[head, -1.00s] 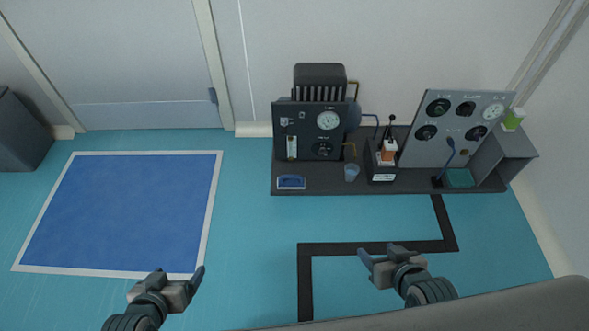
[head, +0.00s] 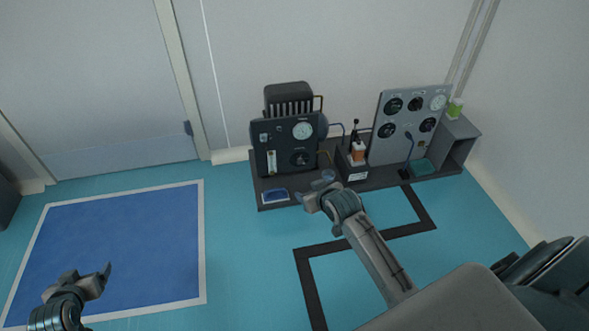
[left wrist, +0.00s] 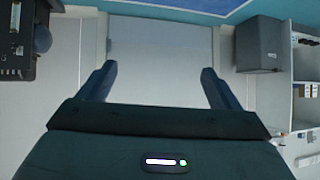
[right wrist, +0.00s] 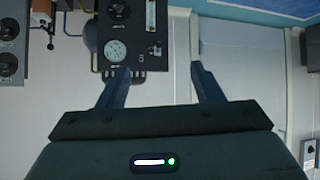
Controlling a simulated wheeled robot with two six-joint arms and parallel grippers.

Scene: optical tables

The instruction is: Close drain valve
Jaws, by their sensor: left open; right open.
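A dark control panel (head: 285,142) with a round white gauge (head: 303,130), a black knob (head: 300,159) and a flow tube stands on the low bench. I cannot tell which part is the drain valve. My right gripper (head: 304,199) is open and empty, in front of the bench, below the panel in the head view. The panel (right wrist: 140,30) appears inverted beyond its fingers in the right wrist view. My left gripper (head: 98,281) is open and empty, over the blue floor mat.
A grey panel (head: 409,115) with several dials stands on the right of the dark bench (head: 385,178). A blue tray (head: 275,195) lies at the left front. The blue mat (head: 120,245) is clear.

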